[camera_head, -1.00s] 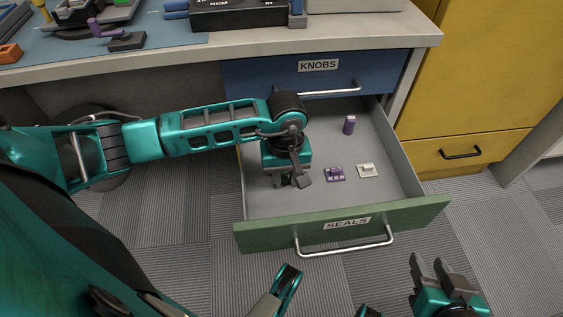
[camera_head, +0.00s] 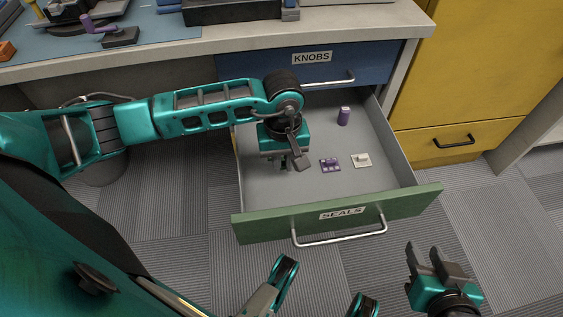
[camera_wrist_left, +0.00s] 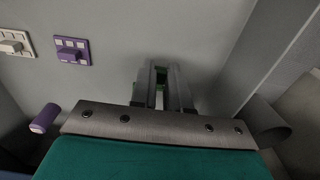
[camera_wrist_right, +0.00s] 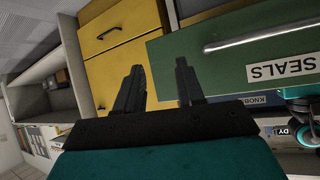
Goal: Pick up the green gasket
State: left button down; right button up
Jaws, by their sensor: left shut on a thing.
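The green gasket (camera_wrist_left: 160,87) shows as a small patch of green between the fingers in the left wrist view; most of it is hidden by them. My left gripper (camera_head: 283,164) points down inside the open SEALS drawer (camera_head: 380,202), at its left part. It is shut on the green gasket, close above the drawer floor; I cannot tell whether the gasket still touches it. It also shows in the left wrist view (camera_wrist_left: 163,70). My right gripper (camera_head: 427,256) is open and empty, in front of the drawer's right end. The right wrist view also shows it (camera_wrist_right: 160,78).
In the drawer, right of my left gripper, lie a purple gasket (camera_head: 330,164) and a white gasket (camera_head: 361,160). A purple cylinder (camera_head: 343,116) stands farther back. The blue KNOBS drawer (camera_head: 312,70) is above, and a yellow cabinet (camera_head: 465,80) stands at the right.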

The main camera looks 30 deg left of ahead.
pick_arm(q)
notch_tip(320, 180, up, 5)
jog(key=p, duration=0.1)
jog(key=w+d, duration=0.4)
jog(key=d, duration=0.5)
jog(key=w+d, duration=0.4)
jog(key=d, duration=0.4)
jog(key=shift+w+d+f, duration=0.25)
jog(key=shift+d+f, duration=0.1)
jog(key=shift+f, duration=0.05)
pick_arm(e)
jog(key=shift+s+d+r, duration=0.1)
jog(key=shift+s+d, duration=0.05)
jog(key=shift+d, duration=0.05)
